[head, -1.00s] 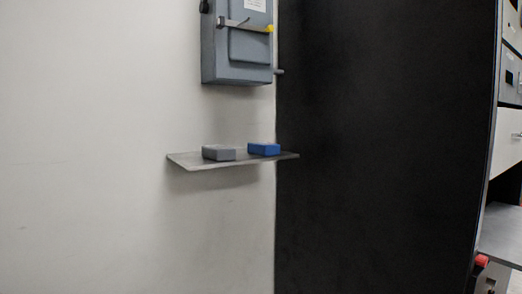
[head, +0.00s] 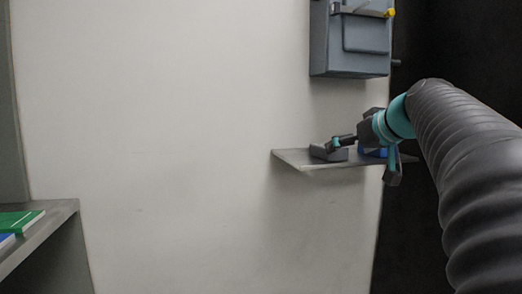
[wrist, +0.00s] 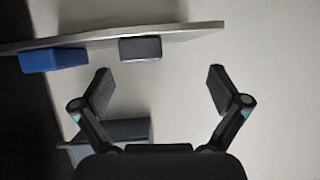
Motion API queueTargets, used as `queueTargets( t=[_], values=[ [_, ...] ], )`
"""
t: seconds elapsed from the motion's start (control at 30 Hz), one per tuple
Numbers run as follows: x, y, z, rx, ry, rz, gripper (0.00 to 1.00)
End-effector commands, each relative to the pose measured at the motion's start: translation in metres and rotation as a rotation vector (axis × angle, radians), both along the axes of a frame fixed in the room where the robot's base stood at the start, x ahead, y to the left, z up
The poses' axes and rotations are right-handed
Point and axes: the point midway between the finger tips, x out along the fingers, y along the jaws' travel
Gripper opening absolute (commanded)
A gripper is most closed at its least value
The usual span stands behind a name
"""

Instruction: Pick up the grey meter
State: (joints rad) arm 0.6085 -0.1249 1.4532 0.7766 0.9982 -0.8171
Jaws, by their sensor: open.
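The grey meter (head: 326,153) is a small flat box on a thin wall shelf (head: 290,157). It also shows in the wrist view (wrist: 140,48), above and between my open fingers, apart from them. A blue box (head: 370,152) lies beside it on the shelf, partly hidden by my gripper in the head view; it shows in the wrist view (wrist: 53,59) at the left. My gripper (wrist: 160,82) is open and empty. In the head view my gripper (head: 362,158) is by the shelf, overlapping the meter's right edge.
A grey wall cabinet (head: 350,40) with a yellow-tipped handle hangs above the shelf. A dark panel (head: 410,220) stands at the right. At the lower left is a ledge (head: 62,215) with a green item (head: 18,221). The wall between is bare.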

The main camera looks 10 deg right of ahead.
Motion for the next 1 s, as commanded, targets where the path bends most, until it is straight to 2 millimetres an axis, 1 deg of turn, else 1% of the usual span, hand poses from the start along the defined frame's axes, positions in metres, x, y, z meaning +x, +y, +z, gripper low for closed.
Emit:
queueTargets(
  t=[0.03, 0.1, 0.23, 0.37, 0.5, 0.63, 0.73, 1.0],
  values=[
    [0.005, -0.013, 0.012, -0.012, -0.028, -0.003, 0.98],
    [0.008, -0.023, 0.023, -0.025, -0.057, 0.000, 0.98],
    [0.016, -0.031, 0.030, -0.037, -0.079, 0.005, 0.98],
    [0.034, -0.028, 0.024, -0.036, -0.080, 0.008, 0.98],
    [0.058, -0.025, 0.014, -0.036, -0.079, 0.009, 0.98],
    [0.077, -0.023, 0.006, -0.037, -0.079, 0.008, 0.98],
    [0.086, -0.022, 0.002, -0.037, -0.080, 0.007, 0.98],
    [0.098, -0.021, -0.003, -0.037, -0.079, 0.007, 0.98]
  ],
)
